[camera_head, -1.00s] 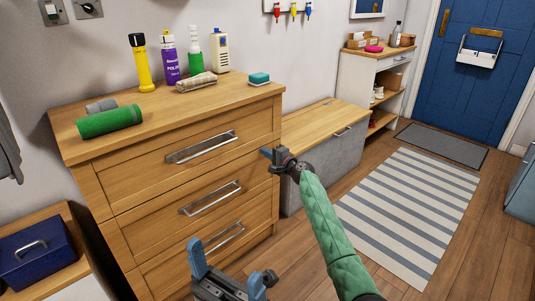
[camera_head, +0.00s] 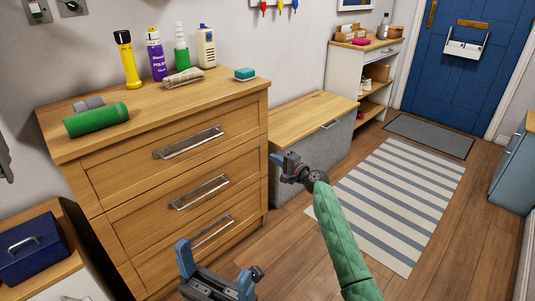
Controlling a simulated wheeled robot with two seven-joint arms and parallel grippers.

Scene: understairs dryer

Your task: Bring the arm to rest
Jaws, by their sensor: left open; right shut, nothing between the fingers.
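My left gripper (camera_head: 215,262) is at the bottom of the head view, in front of the wooden chest of drawers (camera_head: 180,172). Its two blue fingers are wide apart with nothing between them. My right gripper (camera_head: 277,161) is near the picture's middle, at the end of my green-sleeved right arm (camera_head: 338,235). It is shut and empty, and overlaps the right side of the chest and the grey-fronted bench in the picture. I cannot tell whether it touches either.
Bottles, a green roll (camera_head: 96,119), a cloth and a teal sponge (camera_head: 245,74) stand or lie on the chest. The wooden-topped bench (camera_head: 312,117) is beside it. A blue toolbox (camera_head: 33,246) is at lower left. The floor around the striped rug (camera_head: 395,200) is clear.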

